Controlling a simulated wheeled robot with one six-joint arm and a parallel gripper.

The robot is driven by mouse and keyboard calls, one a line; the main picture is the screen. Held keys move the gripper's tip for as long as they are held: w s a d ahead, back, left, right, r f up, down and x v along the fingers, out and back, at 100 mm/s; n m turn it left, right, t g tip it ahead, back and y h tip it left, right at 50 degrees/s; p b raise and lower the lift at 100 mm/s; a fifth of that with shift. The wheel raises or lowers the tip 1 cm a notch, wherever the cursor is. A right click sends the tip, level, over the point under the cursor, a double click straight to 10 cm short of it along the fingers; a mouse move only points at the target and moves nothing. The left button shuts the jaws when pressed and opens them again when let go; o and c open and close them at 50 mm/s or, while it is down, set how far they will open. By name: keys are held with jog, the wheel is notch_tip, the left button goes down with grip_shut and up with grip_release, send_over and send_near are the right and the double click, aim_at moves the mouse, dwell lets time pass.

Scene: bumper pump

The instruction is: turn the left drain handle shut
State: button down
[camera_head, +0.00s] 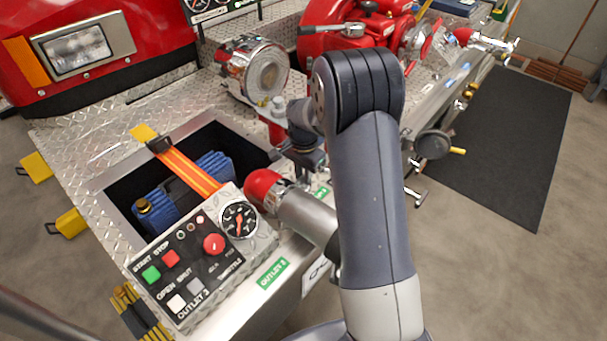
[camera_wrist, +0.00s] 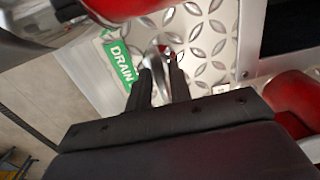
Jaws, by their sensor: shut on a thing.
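The left drain handle (camera_wrist: 157,56) is a small shiny metal lever in the wrist view, on diamond-plate metal beside a green DRAIN label (camera_wrist: 118,62). My gripper (camera_wrist: 161,72) has its two dark fingers close together around the handle's near end, shut on it. The fingers hide part of the handle, so its exact angle is hard to tell. In the head view my wrist is low behind the red-capped outlet pipe, and my arm hides the handle and fingertips.
A red-capped metal outlet (camera_head: 265,188) stands close to my wrist. The control box (camera_head: 205,255) with buttons and a gauge is at the front left. An open bin (camera_head: 118,190) holds a blue can under an orange strap. A dark mat (camera_head: 515,140) lies on clear floor to the right.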

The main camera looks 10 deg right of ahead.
aim_at(303, 175)
dwell(0.3)
jog(key=c, duration=1.5)
grip_release()
jog(key=shift+r, duration=0.1)
notch_tip(303, 175, up, 11)
jog(key=shift+f, duration=0.2)
notch_tip(303, 175, down, 11)
jog(key=shift+r, duration=0.15)
